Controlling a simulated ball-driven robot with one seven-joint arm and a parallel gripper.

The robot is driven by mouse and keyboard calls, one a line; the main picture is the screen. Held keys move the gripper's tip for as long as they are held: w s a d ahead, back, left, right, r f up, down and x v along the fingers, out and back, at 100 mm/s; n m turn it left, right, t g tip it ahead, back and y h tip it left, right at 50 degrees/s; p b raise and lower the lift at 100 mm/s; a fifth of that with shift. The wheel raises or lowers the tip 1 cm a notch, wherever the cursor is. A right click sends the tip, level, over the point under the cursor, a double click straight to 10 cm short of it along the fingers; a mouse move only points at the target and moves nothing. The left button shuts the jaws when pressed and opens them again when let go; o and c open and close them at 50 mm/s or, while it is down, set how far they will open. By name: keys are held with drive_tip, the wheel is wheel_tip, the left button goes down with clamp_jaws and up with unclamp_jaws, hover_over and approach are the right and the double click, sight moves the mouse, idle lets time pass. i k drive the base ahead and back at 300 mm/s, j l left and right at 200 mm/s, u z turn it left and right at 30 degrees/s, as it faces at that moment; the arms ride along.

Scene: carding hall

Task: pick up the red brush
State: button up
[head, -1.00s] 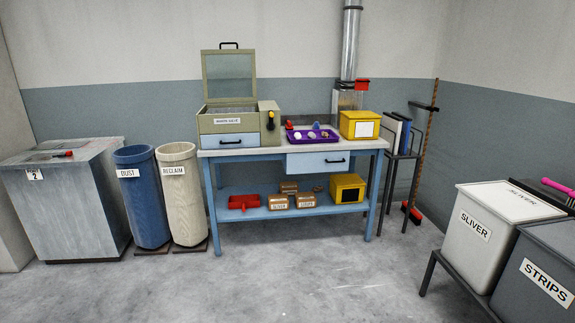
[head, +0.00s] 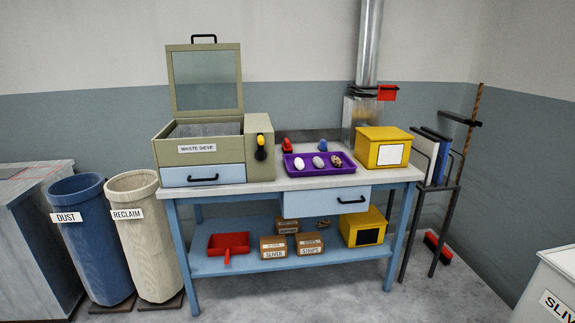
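A small red object (head: 287,144) with a dark lower part stands on the bench top behind the purple tray; it may be a brush, but it is too small to be sure. A long-handled broom with a red head (head: 437,248) and dark bristles stands on the floor right of the bench, its wooden handle leaning in the corner. A red dustpan (head: 228,243) lies on the lower shelf. My gripper is not in view.
The blue bench (head: 240,187) carries the waste sieve (head: 200,147), a purple tray (head: 300,172) with pale lumps, a blue object (head: 323,145) and a yellow box (head: 383,147). A black rack (head: 445,205) of binders stands before the broom. Dust (head: 92,240) and reclaim (head: 150,250) bins stand left.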

sight(286, 149)
drive_tip(key=i+l+u, duration=0.1)
drive_tip(key=i, duration=1.75)
